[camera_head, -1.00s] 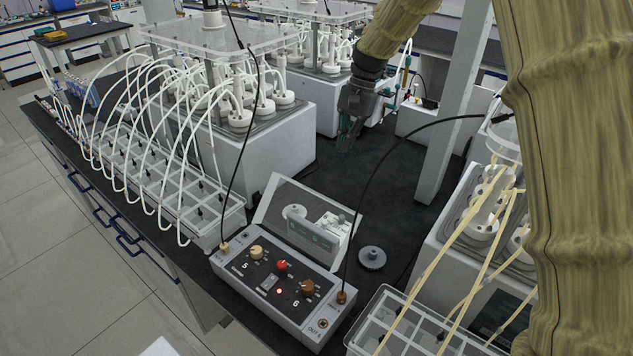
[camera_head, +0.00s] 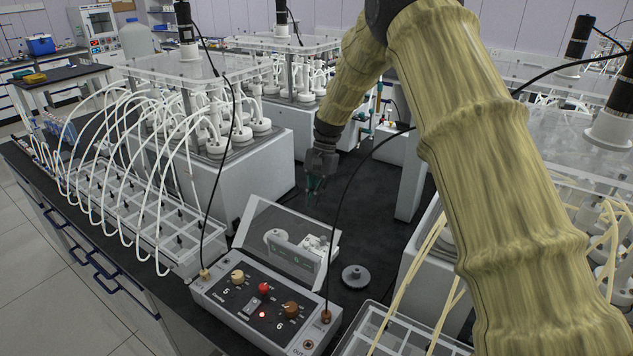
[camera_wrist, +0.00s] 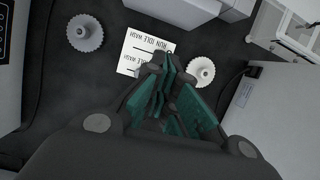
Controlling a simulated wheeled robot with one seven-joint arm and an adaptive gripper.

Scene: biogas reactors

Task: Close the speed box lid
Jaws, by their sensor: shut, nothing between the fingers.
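The speed box (camera_head: 230,306) is a grey control box with knobs and a lit red light, at the front edge of the dark bench. Its clear lid (camera_head: 322,238) stands open, tilted up along the back of the box. White parts and a display show through or behind the lid. My gripper (camera_head: 314,192) points down above the bench behind the lid, apart from it. In the wrist view its green-padded fingers (camera_wrist: 165,95) are together and empty. I cannot make out the lid in the wrist view.
A dark grey knobbed disc (camera_head: 355,276) lies right of the box. The wrist view shows a printed card (camera_wrist: 145,50) and two toothed wheels (camera_wrist: 85,33) (camera_wrist: 201,72) on the bench. A black cable (camera_head: 345,190) arches beside the lid. Tubed trays (camera_head: 130,215) stand left.

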